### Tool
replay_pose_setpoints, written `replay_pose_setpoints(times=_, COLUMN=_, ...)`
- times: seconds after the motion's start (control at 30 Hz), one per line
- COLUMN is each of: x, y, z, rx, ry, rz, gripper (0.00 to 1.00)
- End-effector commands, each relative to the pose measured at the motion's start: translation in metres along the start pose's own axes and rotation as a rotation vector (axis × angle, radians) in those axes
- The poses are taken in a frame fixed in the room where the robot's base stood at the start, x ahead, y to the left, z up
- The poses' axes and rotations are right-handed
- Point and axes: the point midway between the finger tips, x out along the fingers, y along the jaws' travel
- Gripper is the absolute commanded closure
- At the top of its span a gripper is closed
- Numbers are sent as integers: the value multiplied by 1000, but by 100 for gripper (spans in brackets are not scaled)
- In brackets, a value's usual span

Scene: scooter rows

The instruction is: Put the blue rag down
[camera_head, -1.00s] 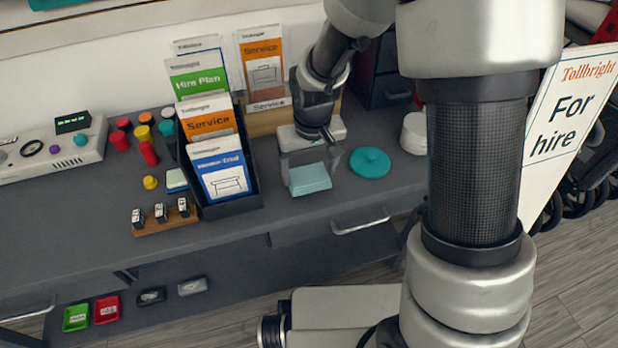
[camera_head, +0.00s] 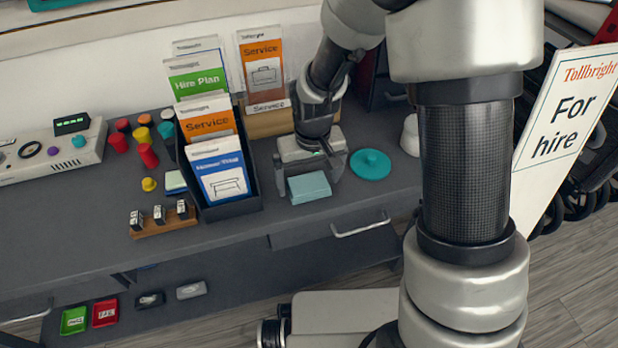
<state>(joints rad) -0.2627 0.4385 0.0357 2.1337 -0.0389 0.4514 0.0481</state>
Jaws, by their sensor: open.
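The blue rag (camera_head: 309,188) is a small, pale blue-teal folded block. It appears to lie flat on the dark grey counter (camera_head: 345,205), near its front edge and to the right of the black leaflet tray. My gripper (camera_head: 312,172) points down at the rag from behind and above. Its jaws are open, with one finger to the left of the rag and one to the right. I cannot tell whether either finger touches it.
A teal disc (camera_head: 370,163) lies just right of my gripper. The black leaflet tray (camera_head: 232,208) stands close on the left. A wooden stamp rack (camera_head: 163,222) is at the left front. Bare counter lies at the far left.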

Motion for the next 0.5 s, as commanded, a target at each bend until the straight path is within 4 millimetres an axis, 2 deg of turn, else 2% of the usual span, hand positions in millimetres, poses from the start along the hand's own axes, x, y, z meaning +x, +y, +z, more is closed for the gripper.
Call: replay_pose_setpoints(times=0.5, x=-122, y=0, z=0, rx=1, ry=7, rz=0, gripper=4)
